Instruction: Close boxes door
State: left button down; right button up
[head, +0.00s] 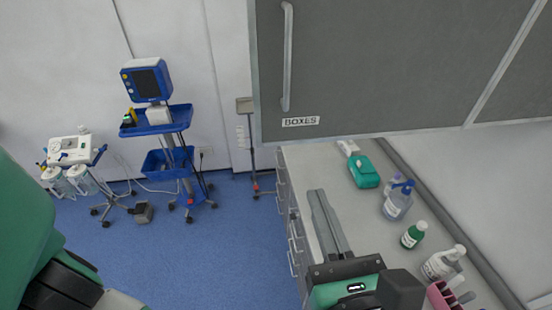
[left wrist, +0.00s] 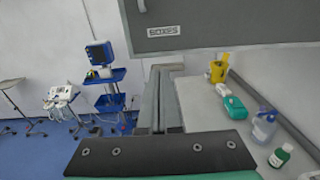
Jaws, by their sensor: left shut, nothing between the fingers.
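The grey boxes door (head: 390,60) fills the upper right of the head view, with a vertical handle (head: 287,55) near its left edge and a BOXES label (head: 300,121) below. Its lower edge runs nearly in line with the panel to its right. I see no gap, but cannot tell whether it is fully shut. The door also shows at the top of the left wrist view (left wrist: 210,22). My left gripper (head: 318,193) is shut and empty, over the counter's left side, below and apart from the door in the picture; it also shows in the left wrist view (left wrist: 166,68). My right gripper is not in view.
The counter (head: 372,235) holds a teal pack (head: 363,171), a clear bottle (head: 398,202), a green bottle (head: 413,236) and a pump bottle (head: 443,263). Drawers line its left side. A blue monitor cart (head: 170,125) stands left, with clear blue floor between.

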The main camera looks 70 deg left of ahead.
pick_arm(q)
jog(key=p, duration=0.5)
send_near(296, 135)
jog(key=a, duration=0.5)
jog(key=shift+w+a+r, duration=0.15)
jog(key=shift+w+a, duration=0.2)
jog(key=shift+w, duration=0.05)
jog(key=shift+w+a, duration=0.1)
jog(key=shift+a, duration=0.45)
